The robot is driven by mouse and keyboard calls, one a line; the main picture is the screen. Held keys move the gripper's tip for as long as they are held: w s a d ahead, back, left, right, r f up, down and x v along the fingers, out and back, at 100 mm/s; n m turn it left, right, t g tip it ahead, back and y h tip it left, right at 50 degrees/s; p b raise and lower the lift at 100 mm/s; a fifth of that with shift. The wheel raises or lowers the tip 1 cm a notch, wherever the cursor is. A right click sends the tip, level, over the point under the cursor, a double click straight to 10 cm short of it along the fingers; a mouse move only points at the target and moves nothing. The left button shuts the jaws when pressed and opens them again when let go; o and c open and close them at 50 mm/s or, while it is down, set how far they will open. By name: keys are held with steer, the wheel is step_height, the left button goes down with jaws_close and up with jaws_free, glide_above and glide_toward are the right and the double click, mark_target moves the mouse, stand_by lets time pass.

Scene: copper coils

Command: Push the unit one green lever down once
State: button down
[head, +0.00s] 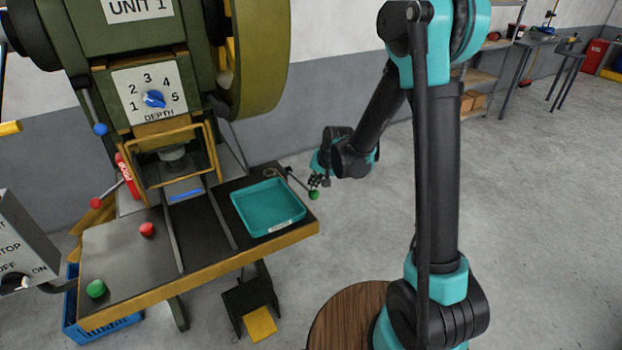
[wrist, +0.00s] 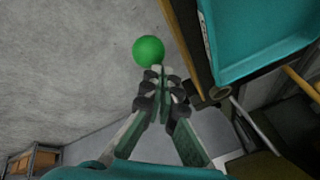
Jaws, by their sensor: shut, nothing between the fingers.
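The unit one machine (head: 145,40) stands at the left in the head view. Its green lever is a dark rod with a green ball knob (head: 313,195) at the right side of the machine's table. In the wrist view the green ball (wrist: 148,50) shows just beyond my fingertips. My gripper (head: 315,181) is shut and empty, with its tips close to the ball, on its upper side in the head view. I cannot tell whether the tips touch the ball. In the wrist view my gripper (wrist: 158,72) hides part of the rod.
A teal tray (head: 237,211) lies on the machine's table beside the lever; it also shows in the wrist view (wrist: 235,75). A red button (head: 147,229) and a green button (head: 96,289) are on the table's left. A red-knobbed lever (head: 96,203) is at the far left. Open floor lies right.

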steer(key=shift+r, duration=0.1)
steer(key=shift+w+a+r, duration=0.2)
steer(key=shift+w+r, duration=0.1)
steer(key=shift+r, duration=0.55)
steer(key=shift+w+a+r, duration=0.15)
steer(key=shift+w+r, duration=0.1)
steer(key=shift+r, duration=0.65)
steer(key=shift+w+a+r, duration=0.2)
steer(key=shift+w+r, duration=0.1)
steer(key=shift+r, duration=0.55)
steer(key=shift+w+a+r, duration=0.15)
steer(key=shift+w+r, duration=0.1)
steer(key=shift+r, duration=0.55)
steer(key=shift+w+a+r, duration=0.2)
steer(key=shift+w+r, duration=0.05)
steer(key=shift+r, duration=0.5)
steer(key=shift+w+a+r, duration=0.15)
steer(key=shift+w+r, duration=0.1)
steer(key=shift+r, duration=0.55)
steer(key=s+d+f+h, duration=0.1)
steer(key=s+d+f, duration=0.1)
steer(key=s+d, duration=1.1)
steer(key=s+d+f+n+h, duration=0.1)
steer(key=s+d+f+h, duration=0.1)
steer(key=s+d, duration=1.1)
steer(key=shift+s+f+t, duration=0.3)
steer(key=shift+s+f, duration=0.4)
steer(key=shift+s, duration=0.05)
steer(key=shift+a, duration=0.1)
